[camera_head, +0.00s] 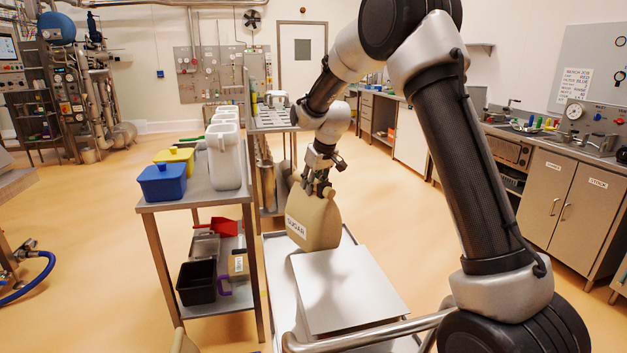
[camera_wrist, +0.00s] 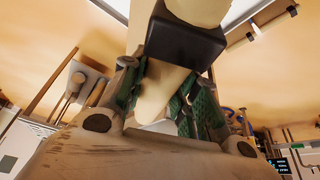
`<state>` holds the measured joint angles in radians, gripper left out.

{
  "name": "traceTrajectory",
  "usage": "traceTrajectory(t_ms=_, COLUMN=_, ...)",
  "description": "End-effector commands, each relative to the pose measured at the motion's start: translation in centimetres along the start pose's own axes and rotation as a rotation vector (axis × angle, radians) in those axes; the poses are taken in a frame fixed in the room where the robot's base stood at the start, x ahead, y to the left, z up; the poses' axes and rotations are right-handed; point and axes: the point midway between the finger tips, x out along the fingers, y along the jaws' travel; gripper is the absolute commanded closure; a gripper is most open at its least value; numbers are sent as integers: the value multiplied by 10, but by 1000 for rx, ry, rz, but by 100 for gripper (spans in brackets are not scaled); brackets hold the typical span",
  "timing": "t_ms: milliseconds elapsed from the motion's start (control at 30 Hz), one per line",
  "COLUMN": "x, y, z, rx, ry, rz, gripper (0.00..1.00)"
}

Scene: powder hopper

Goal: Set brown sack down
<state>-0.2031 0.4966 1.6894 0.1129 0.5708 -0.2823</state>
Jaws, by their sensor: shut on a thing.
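The brown sack (camera_head: 316,222), tan with a white label reading SUGAR, hangs upright below my gripper (camera_head: 318,186) in the head view. My gripper is shut on the top of the sack. The sack is over or just behind the far part of a grey tray-like cart (camera_head: 277,262); I cannot tell whether its bottom touches anything. In the wrist view my gripper (camera_wrist: 165,110) has its fingers on either side of a tan part of the sack (camera_wrist: 165,95). The rest of the sack is hard to make out there.
A pale flat board (camera_head: 345,290) lies on the cart in front of the sack. A steel table (camera_head: 190,198) to the left holds a blue tub (camera_head: 162,182), a yellow tub (camera_head: 176,158) and white containers (camera_head: 225,155). Counters with cabinets (camera_head: 570,195) line the right wall.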

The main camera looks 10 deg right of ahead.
Motion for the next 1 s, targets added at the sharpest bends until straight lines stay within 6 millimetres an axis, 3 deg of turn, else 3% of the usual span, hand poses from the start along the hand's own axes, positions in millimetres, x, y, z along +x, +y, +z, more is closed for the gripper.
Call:
traceTrajectory(t_ms=267, x=14, y=0, z=3, rx=-2, ry=9, rz=2, gripper=100)
traceTrajectory(t_ms=567, x=44, y=0, z=16, rx=-1, ry=7, rz=2, gripper=100)
traceTrajectory(t_ms=900, x=47, y=0, z=17, rx=-1, ry=8, rz=2, gripper=100)
traceTrajectory(t_ms=933, x=49, y=-1, z=20, rx=0, ry=1, rz=0, gripper=65)
traceTrajectory(t_ms=1000, x=49, y=-1, z=20, rx=0, ry=1, rz=0, gripper=52)
